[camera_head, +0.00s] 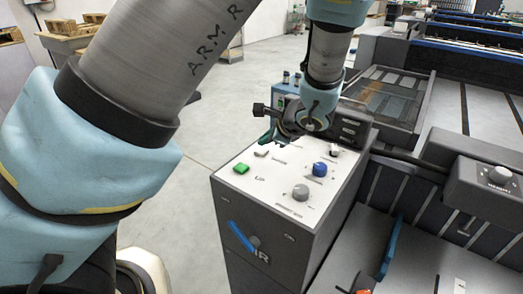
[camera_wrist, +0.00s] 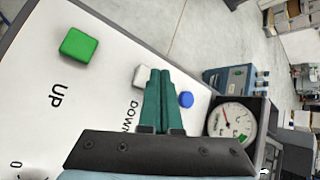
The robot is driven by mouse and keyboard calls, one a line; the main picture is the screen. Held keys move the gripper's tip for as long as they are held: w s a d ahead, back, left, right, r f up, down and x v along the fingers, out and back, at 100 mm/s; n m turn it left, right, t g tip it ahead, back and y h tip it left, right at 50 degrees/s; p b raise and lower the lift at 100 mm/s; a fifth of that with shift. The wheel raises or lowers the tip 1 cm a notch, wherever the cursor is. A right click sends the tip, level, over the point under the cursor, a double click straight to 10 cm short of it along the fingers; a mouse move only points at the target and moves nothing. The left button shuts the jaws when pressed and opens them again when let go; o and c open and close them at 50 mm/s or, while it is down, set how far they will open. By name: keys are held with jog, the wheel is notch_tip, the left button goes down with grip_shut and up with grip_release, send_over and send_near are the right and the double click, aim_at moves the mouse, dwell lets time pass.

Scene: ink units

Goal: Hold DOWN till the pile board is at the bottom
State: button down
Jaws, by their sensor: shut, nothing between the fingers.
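The control panel (camera_head: 270,190) has a white top, seen below my gripper. A pale button (camera_wrist: 140,76) sits by the label DOWN, whose end my fingers cover; it shows in the head view as a pale button (camera_head: 261,153). A green button (camera_wrist: 78,44) labelled UP lies to its left, also seen in the head view (camera_head: 241,168). My gripper (camera_wrist: 160,72) is shut and empty. Its teal fingertips appear just right of the pale button in the wrist view; I cannot tell whether they touch anything. In the head view my gripper (camera_head: 267,137) hangs over the panel's far edge. I cannot make out the pile board.
A blue knob (camera_head: 320,169) and a grey knob (camera_head: 300,192) stand on the panel. A round gauge (camera_wrist: 232,120) is right of my fingers in the wrist view. The large machine (camera_head: 440,190) fills the right side. Open floor (camera_head: 215,100) lies behind the panel at left.

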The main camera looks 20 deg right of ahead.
aim_at(264, 152)
jog(key=shift+f, duration=0.1)
jog(key=shift+f+b, duration=0.3)
jog(key=shift+b, duration=0.25)
jog(key=shift+f+b, duration=0.45)
dwell(1.5)
dwell(1.3)
jog(key=shift+r+p, duration=0.6)
jog(key=shift+r, duration=0.25)
jog(key=shift+r, duration=0.15)
notch_tip(264, 152, up, 5)
jog(key=p, duration=0.3)
jog(key=shift+p, duration=0.4)
